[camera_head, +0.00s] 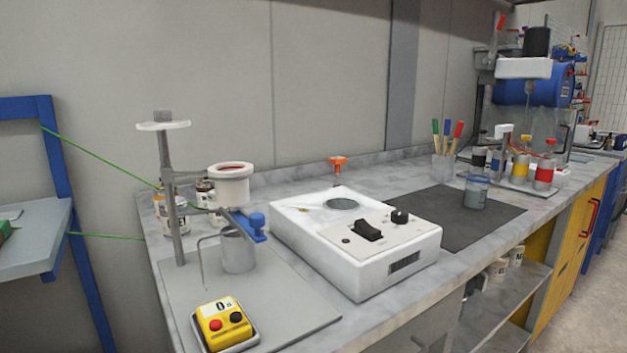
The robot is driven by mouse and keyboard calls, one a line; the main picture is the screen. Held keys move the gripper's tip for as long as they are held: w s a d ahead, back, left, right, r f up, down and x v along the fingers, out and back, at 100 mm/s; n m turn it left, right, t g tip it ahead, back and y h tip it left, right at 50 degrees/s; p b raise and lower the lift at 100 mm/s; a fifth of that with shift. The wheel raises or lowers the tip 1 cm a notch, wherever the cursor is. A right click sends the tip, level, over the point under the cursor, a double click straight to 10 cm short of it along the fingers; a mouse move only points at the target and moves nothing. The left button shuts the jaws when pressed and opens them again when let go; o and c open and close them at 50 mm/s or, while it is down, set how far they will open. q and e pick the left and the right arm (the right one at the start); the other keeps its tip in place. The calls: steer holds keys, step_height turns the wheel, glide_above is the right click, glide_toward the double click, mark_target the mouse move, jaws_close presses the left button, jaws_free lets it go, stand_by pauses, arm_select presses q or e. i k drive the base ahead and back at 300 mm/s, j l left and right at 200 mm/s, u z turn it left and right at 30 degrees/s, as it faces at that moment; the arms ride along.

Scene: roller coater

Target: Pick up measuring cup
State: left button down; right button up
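A small clear cup with a bluish rim and grey contents (477,192) stands upright on a dark mat (432,222) at the right of the bench. It looks like a measuring cup, but its markings are too small to read. A plain grey metal cup (239,251) stands at the left, below a white ring-shaped cup holder (229,186) on a stand. I cannot tell for certain which of the two is the measuring cup. Neither of my grippers shows in the head view.
A white device with black switches (385,245) sits mid-bench. A yellow timer box (223,324) is at the front left. A brush pot (443,167) and a rack of coloured bottles (521,170) stand behind the clear cup. The mat's front is clear.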

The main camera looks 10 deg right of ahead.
mark_target(476, 185)
steer(key=z, duration=1.3)
